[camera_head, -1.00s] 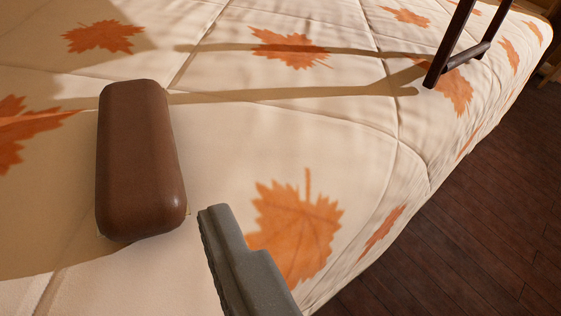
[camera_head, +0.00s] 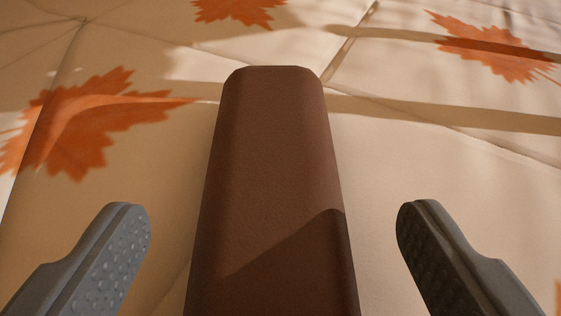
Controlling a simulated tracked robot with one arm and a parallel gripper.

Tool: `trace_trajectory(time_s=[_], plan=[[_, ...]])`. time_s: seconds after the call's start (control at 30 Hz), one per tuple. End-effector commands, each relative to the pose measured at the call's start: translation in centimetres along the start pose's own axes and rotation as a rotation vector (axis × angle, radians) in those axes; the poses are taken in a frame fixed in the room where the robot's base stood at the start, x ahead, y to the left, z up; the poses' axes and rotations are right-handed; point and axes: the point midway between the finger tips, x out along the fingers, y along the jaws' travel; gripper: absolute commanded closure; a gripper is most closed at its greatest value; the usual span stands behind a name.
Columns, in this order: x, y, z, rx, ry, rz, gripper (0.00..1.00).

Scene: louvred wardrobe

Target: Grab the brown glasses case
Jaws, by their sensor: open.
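The brown glasses case (camera_head: 268,180) lies on the quilted bedspread, long side pointing away from me, in the middle of the view. Its near end runs out of the bottom of the picture. My gripper (camera_head: 272,212) is open, with one grey finger to the left of the case and one to the right. Bedspread shows between each finger and the case, so neither finger appears to touch it. A shadow falls across the case's lower part.
The cream bedspread (camera_head: 440,170) with orange maple leaves fills the rest of the view. Its surface around the case is clear, with only shadow bands and seams across it.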

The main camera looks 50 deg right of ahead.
Motion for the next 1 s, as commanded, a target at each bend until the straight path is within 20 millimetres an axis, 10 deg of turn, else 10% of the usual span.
trace_trajectory(time_s=[0.47, 0.67, 1.0], plan=[[2.5, 0.1, 0.3, -0.002, -0.001, 0.000, 0.22], [2.5, 0.1, 0.3, -0.002, -0.001, 0.000, 0.72], [2.4, 0.0, 0.1, -0.002, -0.001, 0.000, 0.72]])
